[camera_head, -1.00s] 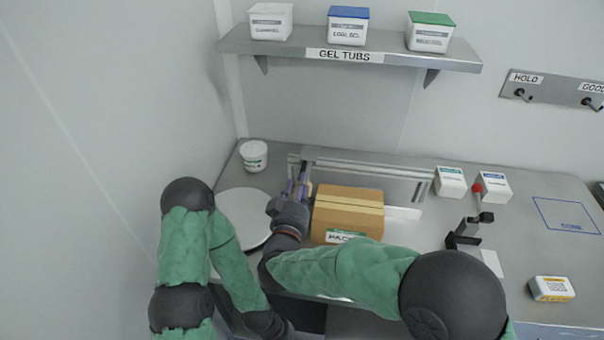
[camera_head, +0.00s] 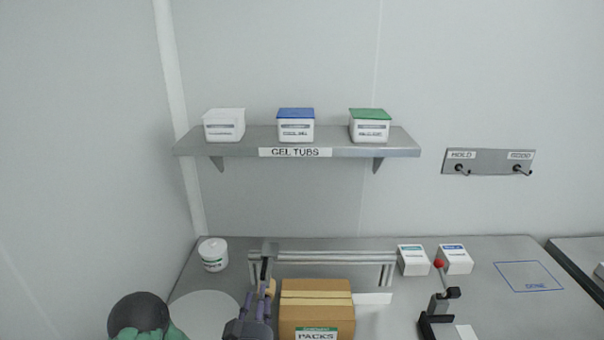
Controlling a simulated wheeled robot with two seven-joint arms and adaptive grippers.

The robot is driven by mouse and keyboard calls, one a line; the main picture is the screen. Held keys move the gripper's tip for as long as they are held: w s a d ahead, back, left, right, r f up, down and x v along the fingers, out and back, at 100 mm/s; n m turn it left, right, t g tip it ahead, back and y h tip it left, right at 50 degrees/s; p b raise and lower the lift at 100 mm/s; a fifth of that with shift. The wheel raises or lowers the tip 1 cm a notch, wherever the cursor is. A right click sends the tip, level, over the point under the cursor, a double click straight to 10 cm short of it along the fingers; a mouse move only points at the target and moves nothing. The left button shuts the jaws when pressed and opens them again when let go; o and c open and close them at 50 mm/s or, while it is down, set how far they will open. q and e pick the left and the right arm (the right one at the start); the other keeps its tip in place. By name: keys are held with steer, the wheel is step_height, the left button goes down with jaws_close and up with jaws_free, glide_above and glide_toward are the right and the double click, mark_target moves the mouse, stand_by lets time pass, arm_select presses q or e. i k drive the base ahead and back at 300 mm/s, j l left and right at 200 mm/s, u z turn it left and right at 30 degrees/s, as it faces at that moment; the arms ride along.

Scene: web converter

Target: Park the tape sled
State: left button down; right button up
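A metal rail (camera_head: 330,256) runs along the back of the bench behind a cardboard box. A dark grey block, which looks like the tape sled (camera_head: 268,250), sits at the rail's left end. A small tan piece shows beside the fingers. Whether the fingers are closed on the sled is hidden by the steep view.
A round plate (camera_head: 205,314) and a white tub (camera_head: 213,254) are at left. A red-knobbed lever device (camera_head: 440,300) and two small cartons stand right. A shelf (camera_head: 225,142) with gel tubs hangs above.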

mark_target(270, 250)
steer(key=k, duration=0.95)
